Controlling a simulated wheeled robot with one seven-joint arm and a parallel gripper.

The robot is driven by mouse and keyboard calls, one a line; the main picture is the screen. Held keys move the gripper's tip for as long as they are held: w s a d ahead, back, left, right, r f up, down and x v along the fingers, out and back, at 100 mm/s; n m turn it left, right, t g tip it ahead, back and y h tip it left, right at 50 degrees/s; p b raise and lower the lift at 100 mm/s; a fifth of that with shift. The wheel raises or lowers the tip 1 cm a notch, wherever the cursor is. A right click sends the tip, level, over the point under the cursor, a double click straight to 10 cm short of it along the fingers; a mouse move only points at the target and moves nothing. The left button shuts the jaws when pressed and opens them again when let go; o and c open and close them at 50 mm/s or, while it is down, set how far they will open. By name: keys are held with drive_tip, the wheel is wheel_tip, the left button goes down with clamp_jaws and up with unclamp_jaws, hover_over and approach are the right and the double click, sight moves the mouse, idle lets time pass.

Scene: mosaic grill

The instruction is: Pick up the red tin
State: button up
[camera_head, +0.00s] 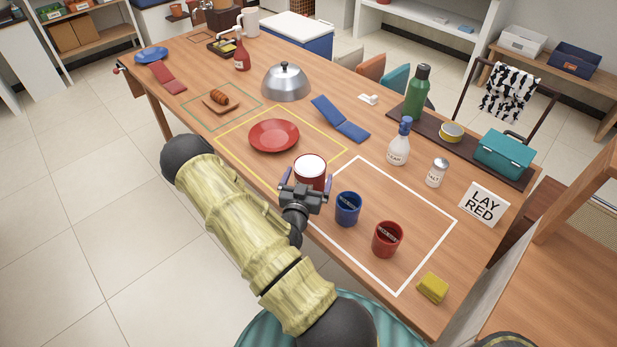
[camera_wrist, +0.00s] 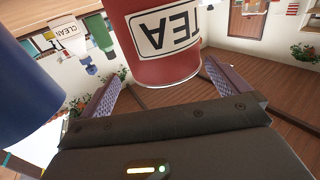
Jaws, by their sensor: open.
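The red tin (camera_head: 311,168) has a white top and stands upright on the table, at the yellow outline's edge next to the white outline. In the wrist view the red tin (camera_wrist: 165,62) shows a white TEA label, upside down in the picture. My gripper (camera_head: 306,178) is open at the tin, with one purple-grey finger on each side of it. The gripper body hides the tin's lower part in the head view.
A blue cup (camera_head: 348,209) stands close to the right, with a red cup (camera_head: 387,239) beyond it. A red plate (camera_head: 274,135) lies behind left. A white bottle (camera_head: 398,148), a salt shaker (camera_head: 437,172) and a LAY RED sign (camera_head: 483,204) stand right.

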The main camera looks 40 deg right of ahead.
sight(310, 165)
drive_tip(key=shift+w+d+r, duration=0.15)
drive_tip(key=shift+w+d, duration=0.1)
drive_tip(key=shift+w, duration=0.05)
drive_tip(key=p+x, duration=0.1)
drive_tip(key=x, duration=0.3)
drive_tip(key=shift+w+p, duration=0.25)
drive_tip(key=shift+p, duration=0.1)
drive_tip(key=shift+w+a, duration=0.1)
drive_tip(key=shift+w, duration=0.2)
drive_tip(key=shift+s, duration=0.2)
drive_tip(key=shift+s+d, duration=0.15)
drive_tip(key=shift+d, duration=0.1)
drive_tip(key=c, duration=1.5)
drive_tip(key=shift+a, duration=0.15)
